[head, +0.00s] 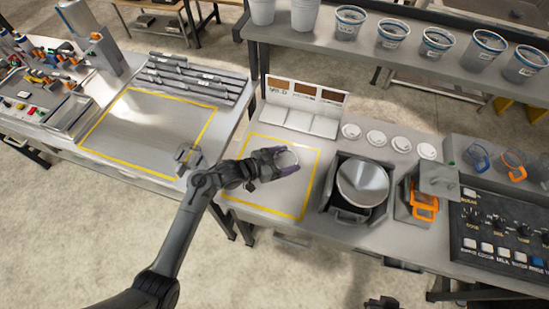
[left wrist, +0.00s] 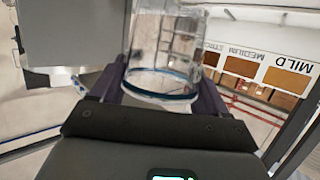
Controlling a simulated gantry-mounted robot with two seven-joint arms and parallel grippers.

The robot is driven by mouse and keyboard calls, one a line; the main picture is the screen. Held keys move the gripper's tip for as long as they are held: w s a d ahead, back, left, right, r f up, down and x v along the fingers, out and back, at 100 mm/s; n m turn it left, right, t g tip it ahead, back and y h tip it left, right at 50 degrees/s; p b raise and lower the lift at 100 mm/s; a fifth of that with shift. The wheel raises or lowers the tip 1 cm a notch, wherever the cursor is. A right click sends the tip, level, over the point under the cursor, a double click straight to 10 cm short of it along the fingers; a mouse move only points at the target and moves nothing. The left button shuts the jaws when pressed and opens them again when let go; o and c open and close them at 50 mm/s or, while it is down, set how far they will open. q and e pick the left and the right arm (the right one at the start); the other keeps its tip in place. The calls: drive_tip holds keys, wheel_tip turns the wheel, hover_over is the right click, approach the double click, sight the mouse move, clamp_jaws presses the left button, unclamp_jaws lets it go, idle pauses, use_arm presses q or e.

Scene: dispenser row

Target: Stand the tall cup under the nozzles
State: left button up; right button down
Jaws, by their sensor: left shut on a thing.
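My left gripper (head: 272,164) is over the yellow-outlined area on the right counter. It is shut on a clear cup (head: 288,160), which is mostly hidden by the fingers there. In the left wrist view the clear cup (left wrist: 166,55) stands between the two dark fingers (left wrist: 163,95), with a blue band around its near end. I cannot tell from the head view whether the cup touches the counter. I cannot make out the nozzles clearly. A dark part at the bottom edge (head: 385,302) may be my right gripper, but its fingers are unclear.
A sample board (head: 305,92) labelled MILD and MEDIUM stands behind the yellow outline (head: 305,180). White lids (head: 376,137), a round metal-topped unit (head: 363,182) and a control panel (head: 505,235) are to the right. Several cups (head: 437,42) line the back shelf. A gap separates the two counters.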

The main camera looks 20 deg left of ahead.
use_arm(q)
drive_tip(key=s+d+r, duration=0.2)
drive_tip(key=d+r, duration=0.2)
drive_tip(key=d, duration=0.2)
drive_tip(key=s+f+n+y, duration=0.1)
drive_tip(key=s+f, duration=0.2)
drive_tip(key=f, duration=0.1)
drive_tip(key=a+r+n+t+y, duration=0.45)
drive_tip(key=a+n+y, duration=0.4)
drive_tip(key=a, duration=0.55)
drive_tip(key=s+r+p, duration=0.4)
drive_tip(key=r+p, duration=0.3)
drive_tip(key=p, duration=0.1)
drive_tip(key=s+r+m+p, duration=0.1)
drive_tip(key=s+r+p, duration=0.3)
drive_tip(key=r+p, duration=0.3)
drive_tip(key=shift+g+p, duration=0.35)
drive_tip(key=shift+p, duration=0.45)
drive_tip(key=shift+r, duration=0.1)
